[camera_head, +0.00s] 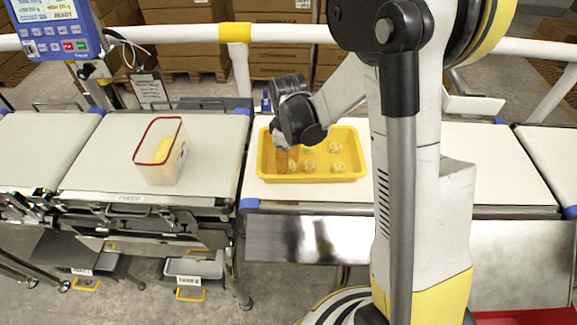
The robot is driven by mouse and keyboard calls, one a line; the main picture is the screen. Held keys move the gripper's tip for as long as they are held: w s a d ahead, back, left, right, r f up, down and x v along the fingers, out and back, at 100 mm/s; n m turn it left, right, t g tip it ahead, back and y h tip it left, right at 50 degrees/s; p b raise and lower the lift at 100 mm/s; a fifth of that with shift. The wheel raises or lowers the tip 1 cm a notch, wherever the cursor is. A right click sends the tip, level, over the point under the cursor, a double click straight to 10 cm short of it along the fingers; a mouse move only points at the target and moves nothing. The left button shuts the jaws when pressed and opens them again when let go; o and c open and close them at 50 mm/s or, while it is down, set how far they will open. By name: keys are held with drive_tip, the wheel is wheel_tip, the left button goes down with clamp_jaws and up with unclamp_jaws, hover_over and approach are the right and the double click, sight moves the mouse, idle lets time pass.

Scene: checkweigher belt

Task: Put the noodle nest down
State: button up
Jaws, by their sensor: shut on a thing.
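My gripper (284,148) points down at the left part of a yellow tray (345,173) on the right belt. Its jaws are small and partly hidden by my own wrist. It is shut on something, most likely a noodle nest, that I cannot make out. Several pale noodle nests (338,168) lie apart from each other on the tray floor, to the right of my gripper. I cannot tell whether the held thing touches the tray.
A clear tub (157,173) with a red rim stands on the left belt (100,165) with something yellow inside. A blue weigher display (55,45) stands at the upper left. A white-and-yellow rail runs behind. My arm hides part of the right belt (490,165).

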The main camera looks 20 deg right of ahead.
drive_tip(key=shift+f, duration=0.15)
drive_tip(key=o, duration=0.6)
wheel_tip(320, 180, up, 12)
drive_tip(key=p, duration=0.4)
drive_tip(key=s+r+m+t, duration=0.2)
drive_tip(key=s+r+m, duration=0.1)
drive_tip(key=s+r, duration=0.1)
drive_tip(key=s+r+m+t, duration=0.2)
drive_tip(key=s+r+m, duration=0.1)
drive_tip(key=s, duration=0.3)
drive_tip(key=s+a+r+m+t, duration=0.1)
drive_tip(key=s+r+m+t, duration=0.2)
drive_tip(key=s+r, duration=0.2)
drive_tip(key=shift+s, duration=0.35)
